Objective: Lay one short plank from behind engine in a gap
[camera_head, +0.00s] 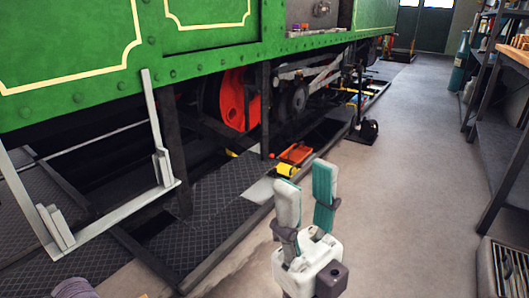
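Dark chequered planks cover parts of the floor pit beside the green engine (100,45). One chequered plank (205,235) lies along the pit near the middle, and another chequered section (30,215) is at the left. A dark gap (160,235) shows between them, partly behind the grey step frame (115,220). I cannot tell which piece is the short plank; the area behind the engine is not clearly visible. My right gripper (306,205) is open and empty, pointing up over the floor to the right of the pit edge.
An orange-red tray (296,153) and a yellow item (287,171) lie at the pit edge. A black stand (363,120) stands farther along. Shelving (495,140) and a teal cylinder (461,62) line the right. The concrete aisle (400,190) between is clear.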

